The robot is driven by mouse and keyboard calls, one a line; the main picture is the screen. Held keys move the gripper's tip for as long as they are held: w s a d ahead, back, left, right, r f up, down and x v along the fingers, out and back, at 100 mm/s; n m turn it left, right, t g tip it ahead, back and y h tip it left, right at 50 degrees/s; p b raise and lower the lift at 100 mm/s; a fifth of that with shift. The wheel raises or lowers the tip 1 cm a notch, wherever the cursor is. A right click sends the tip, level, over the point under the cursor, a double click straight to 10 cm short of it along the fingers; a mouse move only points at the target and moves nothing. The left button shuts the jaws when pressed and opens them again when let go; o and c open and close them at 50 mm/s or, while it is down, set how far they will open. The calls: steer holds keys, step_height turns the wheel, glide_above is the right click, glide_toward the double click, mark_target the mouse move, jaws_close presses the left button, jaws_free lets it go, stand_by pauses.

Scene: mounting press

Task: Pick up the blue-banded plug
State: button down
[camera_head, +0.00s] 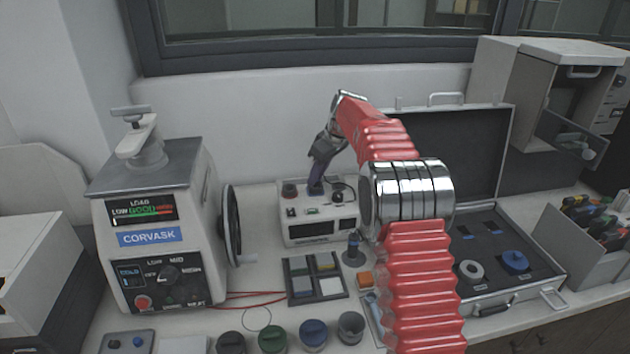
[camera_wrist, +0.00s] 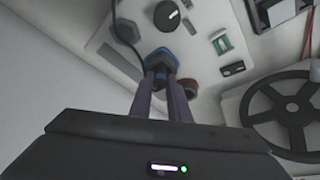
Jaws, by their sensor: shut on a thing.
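The blue-banded plug (camera_wrist: 160,57) is a dark plug with blue on it, between my fingertips in the wrist view. My gripper (camera_wrist: 162,78) has its purple fingers closed on it. The plug sits over the top face of the white control box (camera_wrist: 120,48); whether it is seated or just clear of the face, I cannot tell. In the head view my gripper (camera_head: 316,186) points down onto the top of the same box (camera_head: 300,230), and the plug is too small and hidden to make out.
A red knob (camera_wrist: 187,87) and black knob (camera_wrist: 167,15) flank the plug; a black cable (camera_wrist: 120,36) runs nearby. The press's handwheel (camera_head: 231,225) stands left of the box. An open case (camera_head: 515,290) lies right. Several pots, including a green one (camera_head: 272,338), line the front.

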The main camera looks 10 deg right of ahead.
step_height(320, 180, up, 9)
steer(key=shift+r, duration=0.5)
stand_by(0.7)
